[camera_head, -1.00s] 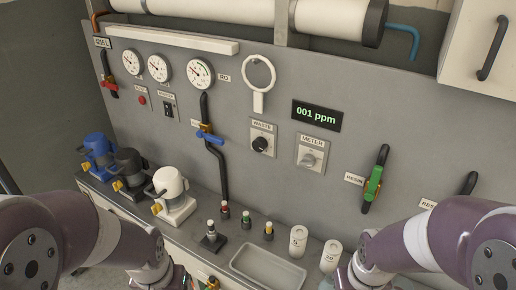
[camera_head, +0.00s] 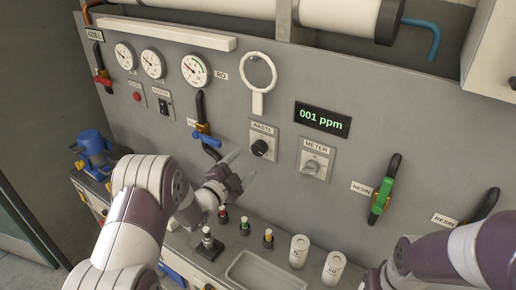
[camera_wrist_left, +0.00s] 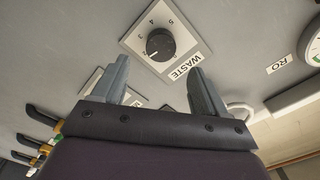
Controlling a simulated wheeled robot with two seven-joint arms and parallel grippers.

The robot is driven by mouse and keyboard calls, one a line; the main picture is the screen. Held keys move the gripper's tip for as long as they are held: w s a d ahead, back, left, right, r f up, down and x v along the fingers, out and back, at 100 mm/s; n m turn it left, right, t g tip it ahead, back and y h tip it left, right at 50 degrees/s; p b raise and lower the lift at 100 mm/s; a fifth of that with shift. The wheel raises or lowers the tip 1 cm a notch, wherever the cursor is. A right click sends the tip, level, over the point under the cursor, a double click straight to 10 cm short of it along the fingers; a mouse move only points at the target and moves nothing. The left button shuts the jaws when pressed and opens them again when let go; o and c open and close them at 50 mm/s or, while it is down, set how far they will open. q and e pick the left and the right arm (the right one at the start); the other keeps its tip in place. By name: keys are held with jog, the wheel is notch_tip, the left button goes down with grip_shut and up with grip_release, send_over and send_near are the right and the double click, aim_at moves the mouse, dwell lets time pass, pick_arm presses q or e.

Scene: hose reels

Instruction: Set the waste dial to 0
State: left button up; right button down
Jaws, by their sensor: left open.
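The waste dial (camera_head: 259,148) is a black round knob on a pale square plate on the grey panel, under a WASTE label. In the left wrist view the dial (camera_wrist_left: 160,45) is face-on, with numbers around it. A small light mark shows at the knob's lower left; I cannot tell for sure which number it points at. My left gripper (camera_head: 243,167) is open and empty, just left of and below the dial, apart from it. Its fingers also show in the left wrist view (camera_wrist_left: 160,68), below the knob. My right gripper is out of view; only its arm shows.
The meter knob (camera_head: 313,167) is right of the dial, under a display (camera_head: 322,118) reading 001 ppm. A blue-handled valve (camera_head: 207,139) is on the left. Several small vials, a tray (camera_head: 262,272) and two white cups (camera_head: 299,251) stand on the ledge below.

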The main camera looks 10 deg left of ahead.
aim_at(258, 150)
pick_arm(q)
jog(key=x, duration=0.2)
jog(key=p+x, duration=0.1)
jog(key=x, duration=0.3)
jog(key=shift+d+r+p, duration=0.15)
jog(key=shift+r+p, duration=0.1)
jog(key=shift+p, duration=0.1)
jog(key=shift+x, duration=0.8)
jog(key=shift+f, duration=0.15)
